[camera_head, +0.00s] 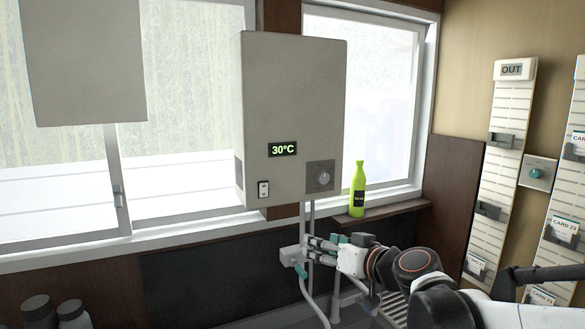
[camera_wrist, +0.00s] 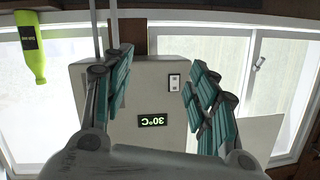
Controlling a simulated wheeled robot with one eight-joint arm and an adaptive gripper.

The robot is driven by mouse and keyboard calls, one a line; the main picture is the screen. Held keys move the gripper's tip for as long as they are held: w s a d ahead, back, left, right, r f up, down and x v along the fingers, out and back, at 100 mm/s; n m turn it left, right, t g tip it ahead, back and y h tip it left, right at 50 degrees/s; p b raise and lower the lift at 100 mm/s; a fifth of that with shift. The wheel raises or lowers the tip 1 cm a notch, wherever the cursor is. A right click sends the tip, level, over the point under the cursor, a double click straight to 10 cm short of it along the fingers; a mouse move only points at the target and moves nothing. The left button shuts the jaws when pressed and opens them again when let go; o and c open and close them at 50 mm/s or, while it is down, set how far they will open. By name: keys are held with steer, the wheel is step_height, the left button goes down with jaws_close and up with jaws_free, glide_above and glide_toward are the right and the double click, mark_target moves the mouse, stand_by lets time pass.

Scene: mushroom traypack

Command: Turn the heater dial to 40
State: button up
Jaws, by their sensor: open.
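The heater (camera_head: 290,90) is a pale grey box mounted in front of the window. Its display (camera_head: 283,149) reads 30°C in green. The round grey dial (camera_head: 324,178) sits on a dark square plate at the heater's lower right. My gripper (camera_head: 312,250) is below the heater, beside the pipes, and apart from the dial. In the wrist view the heater (camera_wrist: 150,85) and its display (camera_wrist: 153,121) appear upside down between my gripper's spread teal fingers (camera_wrist: 158,68). Nothing is between them. I cannot see the dial in that view; the left finger may hide it.
A green bottle (camera_head: 357,188) stands on the ledge (camera_head: 385,215) right of the heater; it also shows in the wrist view (camera_wrist: 31,48). Pipes (camera_head: 307,215) run down from the heater. A white rocker switch (camera_head: 263,189) is at its lower left. Card racks (camera_head: 497,150) hang on the right wall.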

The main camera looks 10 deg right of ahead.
mark_target(324, 178)
steer(key=w+d+r+m+t+h+p, duration=0.2)
steer(key=w+d+r+t+p, duration=0.2)
steer(key=w+d+r+p, duration=0.45)
steer(key=p+x, duration=0.1)
steer(key=x, duration=1.3)
steer(key=shift+f, duration=0.1)
steer(key=c, duration=1.1)
